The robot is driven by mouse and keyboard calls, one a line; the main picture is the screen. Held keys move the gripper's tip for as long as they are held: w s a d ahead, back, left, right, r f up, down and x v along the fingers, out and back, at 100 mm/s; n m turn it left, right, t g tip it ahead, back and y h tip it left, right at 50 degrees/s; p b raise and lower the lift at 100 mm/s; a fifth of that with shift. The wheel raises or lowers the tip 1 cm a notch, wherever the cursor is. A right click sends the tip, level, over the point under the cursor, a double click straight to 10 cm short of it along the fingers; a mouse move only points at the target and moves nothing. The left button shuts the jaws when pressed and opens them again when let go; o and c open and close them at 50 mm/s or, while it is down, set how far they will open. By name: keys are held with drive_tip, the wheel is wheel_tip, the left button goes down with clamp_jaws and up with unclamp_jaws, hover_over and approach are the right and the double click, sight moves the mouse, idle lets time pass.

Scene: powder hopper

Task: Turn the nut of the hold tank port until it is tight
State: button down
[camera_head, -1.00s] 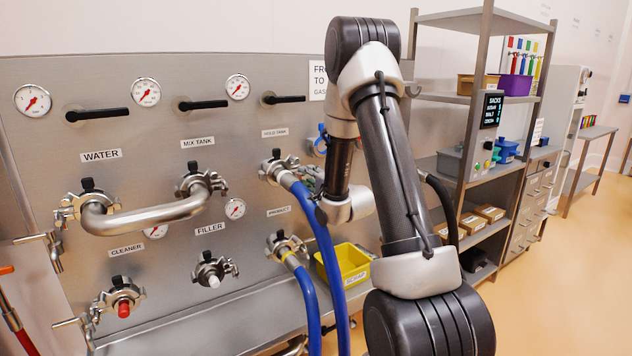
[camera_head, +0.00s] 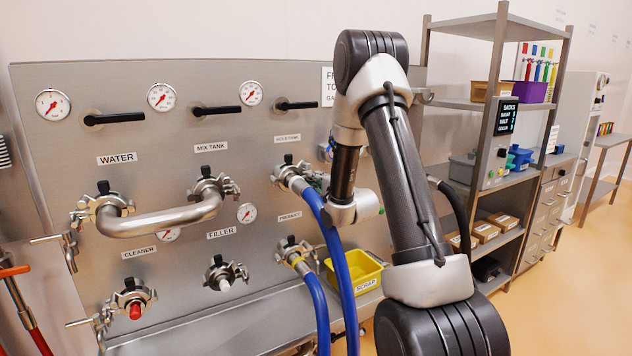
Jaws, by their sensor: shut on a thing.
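The hold tank port (camera_head: 287,170) is a steel clamp fitting with a black knob, under the HOLD TANK label (camera_head: 288,138) on the steel panel. A blue hose (camera_head: 337,245) runs from it down to the right. Its nut is small and partly hidden by my wrist. My gripper (camera_head: 314,181) is at the right side of this port, shut on the nut. The fingers are small and mostly hidden behind my wrist and the hose. How tight the nut is cannot be seen.
The product port (camera_head: 292,250) with a second blue hose (camera_head: 318,305) is just below. A yellow bin (camera_head: 355,270) stands on the ledge. A bent steel pipe (camera_head: 150,222) joins the water and mix tank ports. Shelves (camera_head: 485,195) stand at the right beside open floor.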

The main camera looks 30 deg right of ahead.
drive_tip(key=m, duration=0.7)
drive_tip(key=m, duration=0.8)
drive_tip(key=c, duration=1.6)
unclamp_jaws()
drive_tip(key=shift+o, duration=0.2)
drive_tip(key=s, duration=0.9)
drive_tip(key=shift+d+n, duration=0.15)
drive_tip(key=shift+n, duration=0.15)
